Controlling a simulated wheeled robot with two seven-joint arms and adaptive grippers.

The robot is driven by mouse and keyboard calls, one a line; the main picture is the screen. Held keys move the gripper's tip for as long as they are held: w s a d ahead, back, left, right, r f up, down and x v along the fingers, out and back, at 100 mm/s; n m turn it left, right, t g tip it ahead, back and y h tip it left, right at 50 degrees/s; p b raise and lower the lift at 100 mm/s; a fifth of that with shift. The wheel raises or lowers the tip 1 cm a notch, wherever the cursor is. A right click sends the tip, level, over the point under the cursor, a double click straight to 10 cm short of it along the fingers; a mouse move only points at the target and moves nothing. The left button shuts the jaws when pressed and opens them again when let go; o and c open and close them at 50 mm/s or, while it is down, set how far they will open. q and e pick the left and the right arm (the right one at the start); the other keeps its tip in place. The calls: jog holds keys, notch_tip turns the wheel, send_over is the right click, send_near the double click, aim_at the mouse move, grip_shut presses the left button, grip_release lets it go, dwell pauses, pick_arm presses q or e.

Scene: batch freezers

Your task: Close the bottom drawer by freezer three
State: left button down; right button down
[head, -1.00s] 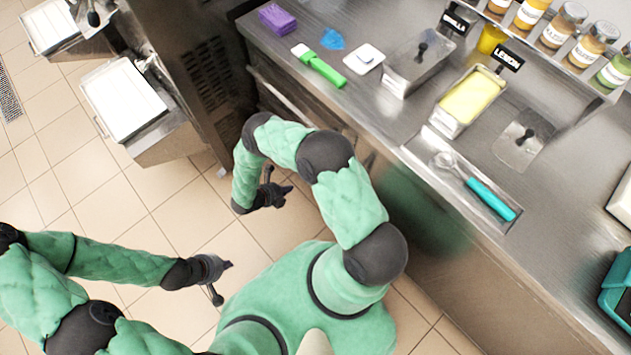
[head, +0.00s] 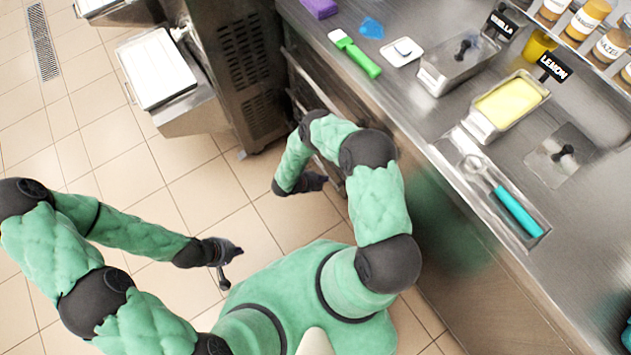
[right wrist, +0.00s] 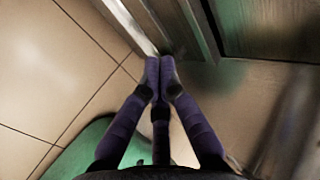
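The drawer fronts (head: 315,92) are under the steel counter, partly hidden by my right arm in the head view. In the right wrist view, a metal drawer edge (right wrist: 128,22) runs diagonally, with a dark panel (right wrist: 265,30) to its right. Which drawer this is, and how far it stands out, I cannot tell. My right gripper (head: 318,182) is low beside the drawers; in the right wrist view its fingers (right wrist: 160,66) converge, tips together, holding nothing, at or very near the metal edge. My left gripper (head: 232,265) is open and empty above the floor.
A steel freezer (head: 245,70) with a protruding white-topped tray (head: 158,72) stands left of the counter. The counter (head: 400,100) carries a green spatula (head: 357,55), a lemon tub (head: 507,103) and a teal-handled scoop (head: 517,210). Tiled floor (head: 110,150) is clear at left.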

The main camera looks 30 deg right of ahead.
jog(key=d, duration=0.2)
jog(key=d+b, duration=0.1)
jog(key=d, duration=0.1)
jog(key=shift+w+d+f, duration=0.1)
jog(key=shift+w, duration=0.1)
jog(key=shift+w+d, duration=0.15)
jog(key=shift+d, duration=1.4)
jog(key=a+f+p+v, duration=0.2)
jog(key=p+v, duration=0.2)
jog(key=v, duration=0.9)
jog(key=shift+s+a, duration=0.1)
jog(key=shift+s, duration=0.2)
